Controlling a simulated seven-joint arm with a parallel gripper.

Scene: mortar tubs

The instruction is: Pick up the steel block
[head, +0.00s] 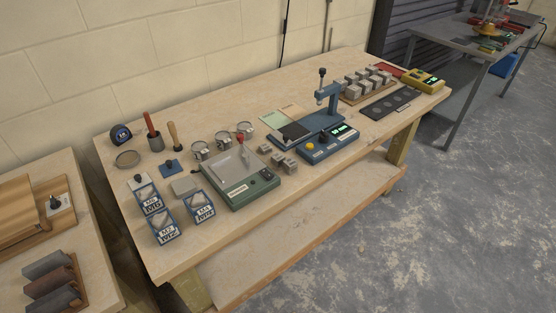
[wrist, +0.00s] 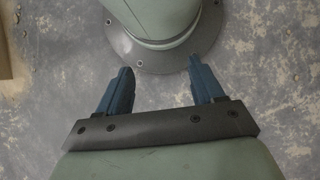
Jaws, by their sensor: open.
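Several small grey blocks (head: 276,160) sit on the workbench between the green device and the blue press. Several more grey cubes (head: 366,81) stand in rows on a wooden board farther right. I cannot tell which of these, if any, is the steel block. My gripper (wrist: 159,66) shows only in the wrist view, with its two blue fingers wide apart and nothing between them. It is over the concrete floor near my own base, away from the bench. It is out of the head view.
The workbench (head: 220,255) holds a green device (head: 240,180), a blue press (head: 328,105), labelled blue tubs (head: 165,230), metal rings (head: 200,150) and a yellow meter (head: 422,80). Long bars (head: 45,265) lie on the left table. The bench's front edge is mostly clear.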

